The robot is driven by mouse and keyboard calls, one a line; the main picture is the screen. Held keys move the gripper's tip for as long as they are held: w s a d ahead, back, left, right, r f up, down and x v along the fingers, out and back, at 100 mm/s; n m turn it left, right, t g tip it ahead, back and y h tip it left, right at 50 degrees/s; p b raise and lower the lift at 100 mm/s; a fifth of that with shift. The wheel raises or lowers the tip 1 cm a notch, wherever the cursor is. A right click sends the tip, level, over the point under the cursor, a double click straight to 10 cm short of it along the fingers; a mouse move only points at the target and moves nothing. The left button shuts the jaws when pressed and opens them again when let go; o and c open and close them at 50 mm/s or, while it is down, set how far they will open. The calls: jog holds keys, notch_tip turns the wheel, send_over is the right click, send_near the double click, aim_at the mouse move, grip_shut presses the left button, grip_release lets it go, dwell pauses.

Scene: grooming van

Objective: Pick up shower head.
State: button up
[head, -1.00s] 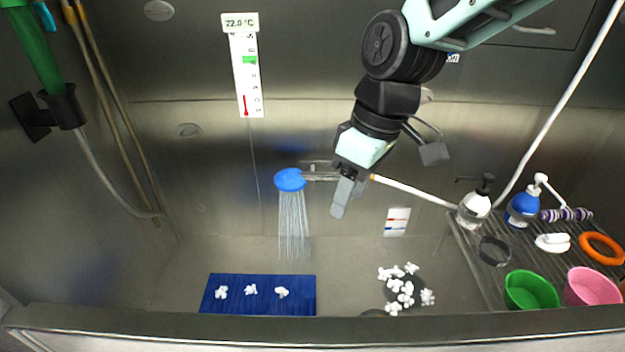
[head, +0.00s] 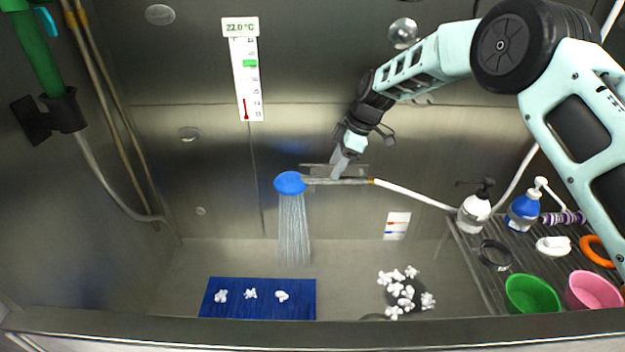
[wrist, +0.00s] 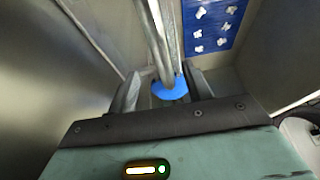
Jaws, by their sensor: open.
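The shower head has a round blue face (head: 290,183) and a thin metal handle (head: 325,181). It is held level at the back wall of the tub, with water falling from it. In the wrist view the blue face (wrist: 170,90) shows between my fingers, and grey metal tubes run up from it. My gripper (head: 338,172) is open at the handle, right of the blue face; its fingers also show in the wrist view (wrist: 160,92). I cannot tell whether the fingers touch the handle or stand around it.
A white hose (head: 415,195) leads right from the handle. A metal rack (head: 470,255) at right bears a white bottle (head: 474,213), a blue bottle (head: 523,209) and green (head: 531,293) and pink (head: 592,290) bowls. A blue mat (head: 258,310) with white tufts lies below.

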jog(key=shift+s+p+x, duration=0.2)
jog(key=shift+p+x, duration=0.65)
jog(key=shift+x, duration=1.4)
jog(key=shift+d+f, duration=0.1)
jog(key=shift+d, duration=0.1)
grip_shut()
notch_tip(320, 180, up, 15)
